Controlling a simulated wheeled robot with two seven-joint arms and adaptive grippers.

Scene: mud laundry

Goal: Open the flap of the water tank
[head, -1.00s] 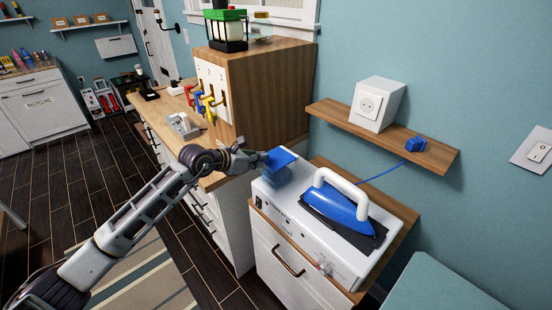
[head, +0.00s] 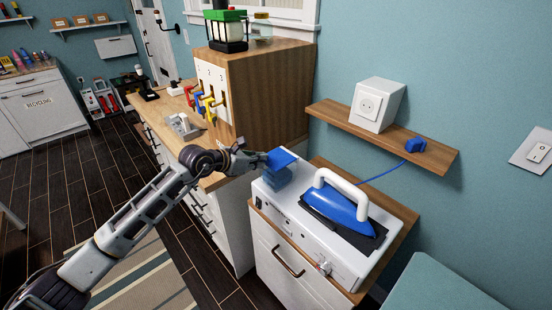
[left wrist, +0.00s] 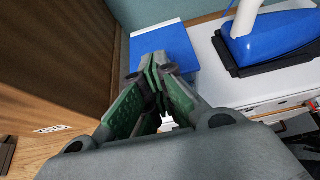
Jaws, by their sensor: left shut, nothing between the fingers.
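The water tank (head: 277,179) is a blue block at the left end of the white ironing station (head: 322,253). Its flat blue flap (head: 282,158) is above the tank body and looks tilted up, with a gap showing beneath. My left gripper (head: 261,161) is shut and empty at the left side of the flap. In the left wrist view, the closed fingertips (left wrist: 158,68) overlap the near edge of the blue flap (left wrist: 164,38). Whether they touch it or lie under it is hard to tell. My right gripper is not in view.
A blue iron (head: 342,203) with a white handle rests right of the tank. A wooden cabinet (head: 268,95) stands close behind and left of my left gripper.

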